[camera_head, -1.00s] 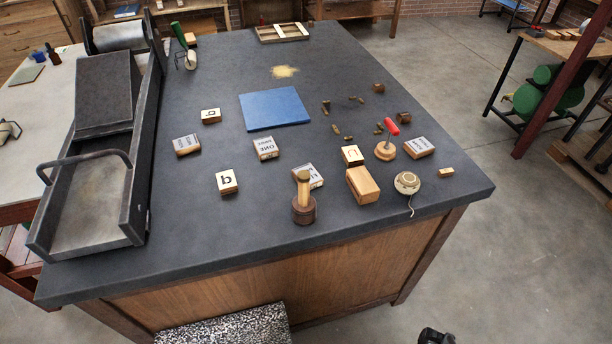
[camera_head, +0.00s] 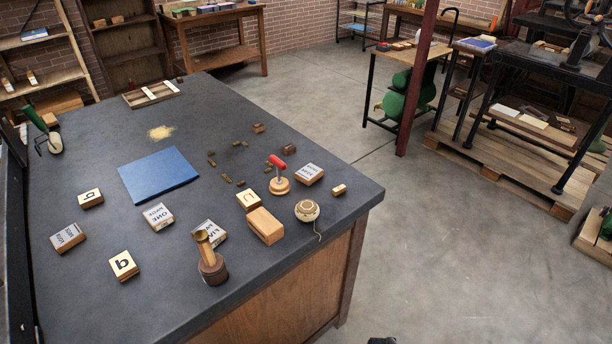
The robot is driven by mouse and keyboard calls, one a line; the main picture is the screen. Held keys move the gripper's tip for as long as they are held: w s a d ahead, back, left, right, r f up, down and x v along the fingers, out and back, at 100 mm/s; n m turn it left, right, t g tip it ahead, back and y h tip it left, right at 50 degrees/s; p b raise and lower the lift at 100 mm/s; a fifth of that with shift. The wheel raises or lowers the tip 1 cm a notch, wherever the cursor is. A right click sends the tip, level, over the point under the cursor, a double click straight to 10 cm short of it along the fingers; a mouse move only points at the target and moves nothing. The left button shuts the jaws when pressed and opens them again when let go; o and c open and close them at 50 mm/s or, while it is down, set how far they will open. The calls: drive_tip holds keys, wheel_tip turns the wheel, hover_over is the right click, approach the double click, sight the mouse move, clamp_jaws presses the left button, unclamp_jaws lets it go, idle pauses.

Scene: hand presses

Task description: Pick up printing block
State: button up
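Several printing blocks lie on the dark table top (camera_head: 80,295). Letter blocks are at the left (camera_head: 90,198), the front left (camera_head: 124,265) and behind the plain wooden block (camera_head: 248,199). Wider blocks with grey lettered faces lie at the far left (camera_head: 68,237), left of centre (camera_head: 159,216), behind the wooden-handled tool (camera_head: 209,232) and at the right (camera_head: 309,174). Which one is meant cannot be told. My gripper is not in view; only a small dark shape, possibly part of my arm, shows at the bottom edge.
A wooden-handled tool (camera_head: 212,262), a plain wooden block (camera_head: 265,226), a ball of string (camera_head: 307,210) and a red-handled tool (camera_head: 279,180) stand near the blocks. A blue slab (camera_head: 158,176) lies behind them. Open floor (camera_head: 460,260) lies to the right.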

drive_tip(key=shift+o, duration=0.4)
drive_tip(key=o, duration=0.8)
